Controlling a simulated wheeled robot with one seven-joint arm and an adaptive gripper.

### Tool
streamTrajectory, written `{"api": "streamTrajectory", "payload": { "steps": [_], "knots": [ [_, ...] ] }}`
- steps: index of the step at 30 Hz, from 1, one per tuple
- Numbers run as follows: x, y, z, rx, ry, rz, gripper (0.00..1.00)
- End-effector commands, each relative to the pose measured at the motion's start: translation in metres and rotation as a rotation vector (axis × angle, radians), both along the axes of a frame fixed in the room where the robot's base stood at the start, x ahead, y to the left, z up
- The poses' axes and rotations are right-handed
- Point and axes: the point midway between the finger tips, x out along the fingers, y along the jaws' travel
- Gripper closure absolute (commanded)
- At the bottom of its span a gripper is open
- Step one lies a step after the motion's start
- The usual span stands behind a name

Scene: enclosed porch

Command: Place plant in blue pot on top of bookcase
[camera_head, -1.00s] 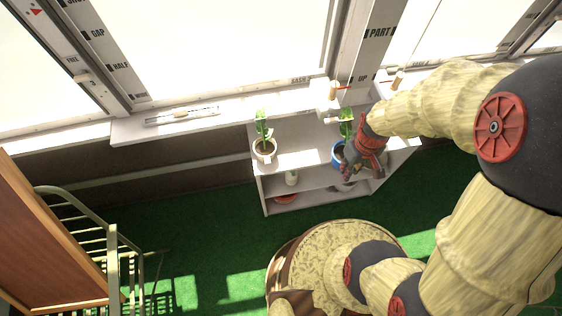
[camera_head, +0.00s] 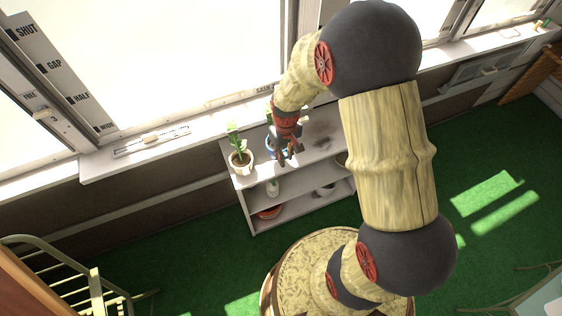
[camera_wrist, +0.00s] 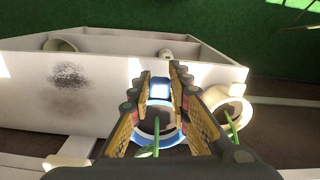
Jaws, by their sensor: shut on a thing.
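The blue pot (camera_head: 271,150) with its green plant shows at the bookcase's top, largely hidden behind my gripper (camera_head: 284,158) in the head view. In the wrist view my gripper (camera_wrist: 160,88) is shut on the blue pot (camera_wrist: 159,136), with yellow-padded fingers on both sides of it and a green stem inside it. The white bookcase (camera_head: 318,148) stands under the window sill; its top also shows in the wrist view (camera_wrist: 100,85). I cannot tell whether the pot touches the top or hangs just above it.
A plant in a cream pot (camera_head: 241,163) stands at the top's left end, close beside the blue pot. The top right of my gripper looks mostly clear. Lower shelves hold a small white pot (camera_head: 273,188) and an orange dish (camera_head: 269,212). A bed frame (camera_head: 70,265) stands lower left.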

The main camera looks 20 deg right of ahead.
Motion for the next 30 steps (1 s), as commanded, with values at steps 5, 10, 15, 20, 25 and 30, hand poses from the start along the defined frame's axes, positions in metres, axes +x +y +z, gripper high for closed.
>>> {"api": "streamTrajectory", "payload": {
  "steps": [5,10,15,20,25,30],
  "knots": [
    [0.014,0.002,-0.016,0.0,-0.002,0.0,1.0],
    [0.02,0.003,-0.024,-0.001,-0.003,0.0,1.0],
    [0.023,0.004,-0.05,0.0,0.0,-0.001,1.0],
    [0.024,0.004,-0.058,-0.001,-0.003,-0.001,1.0],
    [0.024,0.004,-0.056,0.0,-0.004,-0.001,1.0],
    [0.023,0.004,-0.06,0.0,-0.002,0.0,0.8]
  ]
}}
